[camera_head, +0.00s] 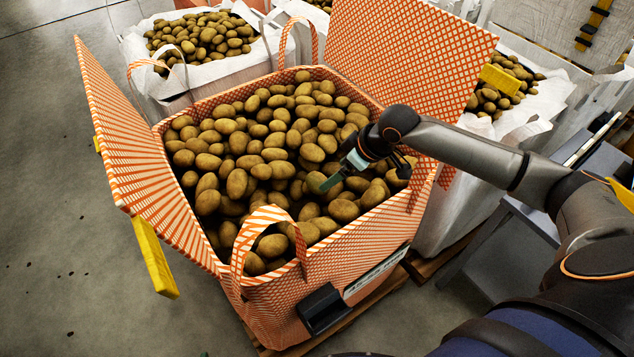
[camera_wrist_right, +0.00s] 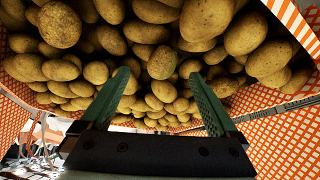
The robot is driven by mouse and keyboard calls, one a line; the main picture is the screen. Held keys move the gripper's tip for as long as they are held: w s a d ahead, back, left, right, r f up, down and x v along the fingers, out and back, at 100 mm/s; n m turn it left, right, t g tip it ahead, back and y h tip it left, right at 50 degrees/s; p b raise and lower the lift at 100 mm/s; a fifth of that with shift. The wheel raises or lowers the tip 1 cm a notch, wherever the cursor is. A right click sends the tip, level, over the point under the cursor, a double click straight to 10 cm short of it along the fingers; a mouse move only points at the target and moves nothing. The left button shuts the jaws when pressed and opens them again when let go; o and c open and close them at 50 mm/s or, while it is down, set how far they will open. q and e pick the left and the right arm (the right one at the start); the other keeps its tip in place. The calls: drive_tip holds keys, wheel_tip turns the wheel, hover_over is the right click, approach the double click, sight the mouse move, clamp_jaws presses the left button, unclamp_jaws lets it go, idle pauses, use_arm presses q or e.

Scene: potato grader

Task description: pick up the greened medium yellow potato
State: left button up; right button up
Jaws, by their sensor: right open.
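A large heap of brown-yellow potatoes (camera_head: 255,150) fills an orange-and-white patterned bag (camera_head: 180,215). I cannot tell which potato is the greened one; none stands out as green in either view. My right gripper (camera_head: 346,174) reaches in from the right, over the front right part of the heap. One green finger shows clearly there. In the right wrist view the gripper (camera_wrist_right: 160,78) has its two green fingers wide apart with nothing held between them. Potatoes (camera_wrist_right: 160,62) lie beyond and between the fingertips. My left gripper is not in view.
The patterned bag's flap (camera_head: 130,150) stands open at left, and another (camera_head: 410,65) rises behind at right. A strap loop (camera_head: 240,250) arches over the front left potatoes. White bags of potatoes (camera_head: 180,80) stand behind. Grey floor (camera_head: 50,200) is clear at left.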

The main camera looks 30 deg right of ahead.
sight(322, 179)
drive_tip(key=x, duration=0.4)
drive_tip(key=b+x, duration=0.1)
drive_tip(key=x, duration=0.2)
drive_tip(key=shift+w+a+r, duration=0.2)
drive_tip(key=shift+a+r, duration=0.1)
drive_tip(key=shift+a, duration=0.1)
drive_tip(key=c, duration=1.5)
